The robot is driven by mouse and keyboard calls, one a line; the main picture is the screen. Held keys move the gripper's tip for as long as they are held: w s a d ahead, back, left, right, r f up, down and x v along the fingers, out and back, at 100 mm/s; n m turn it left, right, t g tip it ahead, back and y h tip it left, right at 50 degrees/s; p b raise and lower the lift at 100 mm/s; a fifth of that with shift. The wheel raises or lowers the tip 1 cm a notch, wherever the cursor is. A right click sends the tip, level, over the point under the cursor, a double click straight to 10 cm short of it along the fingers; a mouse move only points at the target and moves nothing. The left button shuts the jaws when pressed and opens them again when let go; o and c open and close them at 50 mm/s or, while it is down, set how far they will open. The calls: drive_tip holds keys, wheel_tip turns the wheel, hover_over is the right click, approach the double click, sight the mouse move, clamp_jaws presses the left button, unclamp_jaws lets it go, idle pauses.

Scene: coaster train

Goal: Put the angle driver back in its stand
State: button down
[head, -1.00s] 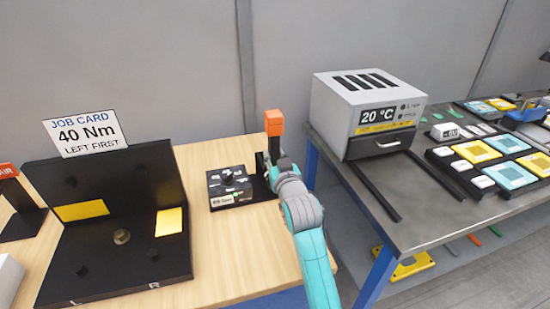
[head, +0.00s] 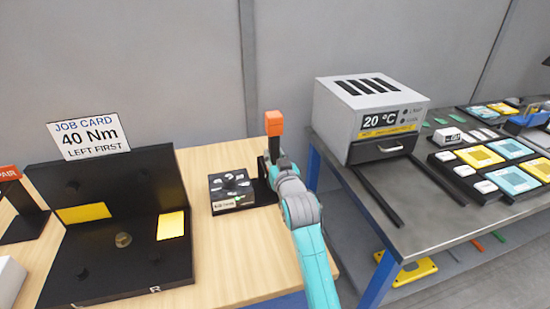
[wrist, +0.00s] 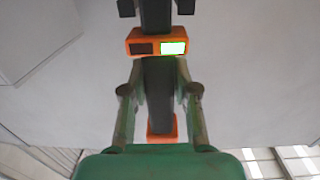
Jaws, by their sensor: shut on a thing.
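My gripper (wrist: 160,78) is shut on the angle driver, a dark, long tool (wrist: 158,95) with an orange collar and a lit green display. Its orange end (head: 274,123) stands upright above my wrist in the head view, where my arm hides the jaws and most of the tool. A low black piece (head: 264,188), perhaps part of the stand, lies on the wooden table just left of my wrist. My arm partly covers it. I cannot tell whether the driver touches it.
A black box (head: 230,205) with pale shapes on top sits left of my wrist. A black job-card fixture (head: 115,272) fills the table's left. A grey oven (head: 340,115) and several coloured trays stand on the metal bench (head: 418,215) at right, across a gap.

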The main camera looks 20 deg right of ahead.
drive_tip(key=shift+w+r, duration=0.2)
drive_tip(key=shift+w, duration=1.05)
idle(0.3)
drive_tip(key=shift+f, duration=0.85)
idle(1.4)
